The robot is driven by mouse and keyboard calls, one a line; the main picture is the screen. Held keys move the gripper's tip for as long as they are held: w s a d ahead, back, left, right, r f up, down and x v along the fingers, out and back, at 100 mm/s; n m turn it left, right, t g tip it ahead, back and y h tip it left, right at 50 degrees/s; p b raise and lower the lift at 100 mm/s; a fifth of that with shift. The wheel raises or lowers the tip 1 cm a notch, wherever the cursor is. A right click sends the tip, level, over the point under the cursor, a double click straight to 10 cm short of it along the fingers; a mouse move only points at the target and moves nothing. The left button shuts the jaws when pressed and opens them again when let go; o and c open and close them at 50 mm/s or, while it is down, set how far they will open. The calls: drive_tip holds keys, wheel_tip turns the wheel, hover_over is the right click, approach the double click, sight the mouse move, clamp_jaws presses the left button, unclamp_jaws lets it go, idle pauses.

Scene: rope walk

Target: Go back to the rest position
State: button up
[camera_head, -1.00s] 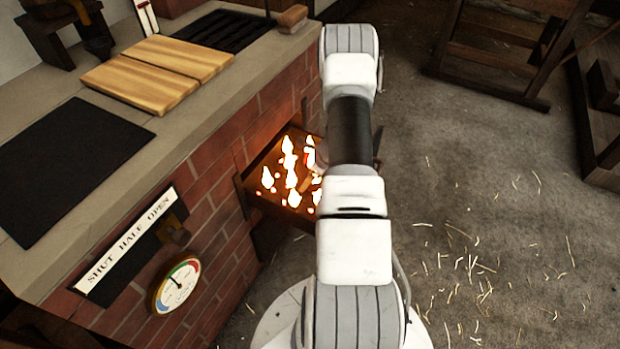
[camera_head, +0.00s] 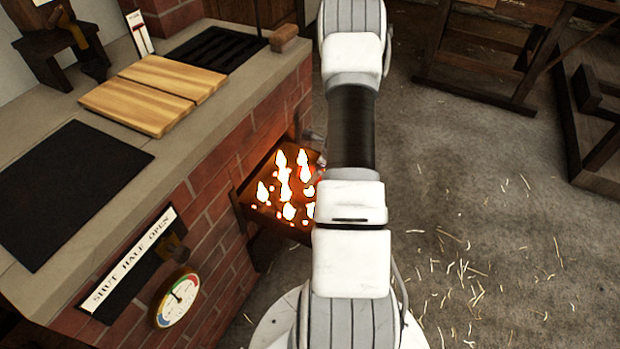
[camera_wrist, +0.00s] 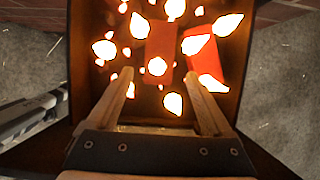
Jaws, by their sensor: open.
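My gripper (camera_wrist: 162,105) shows in the wrist view with its two tan fingers spread apart and nothing between them. It hangs over the open firebox tray (camera_wrist: 82,60), where flames and red-orange blocks (camera_wrist: 160,47) glow. In the head view the firebox tray (camera_head: 247,196) juts from the brick stove's side. My arm stretches away from me to the right of it and hides the gripper there.
The brick stove (camera_head: 215,155) fills the left, with wooden boards (camera_head: 150,92), a dark plate (camera_head: 65,190), a "SHUT HALF OPEN" label (camera_head: 132,262) and a dial (camera_head: 178,299). Wooden frames (camera_head: 490,60) stand at the back right. The straw-strewn floor (camera_head: 470,200) on the right is open.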

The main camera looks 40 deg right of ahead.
drive_tip(key=shift+s+r, duration=0.2)
drive_tip(key=shift+r, duration=0.3)
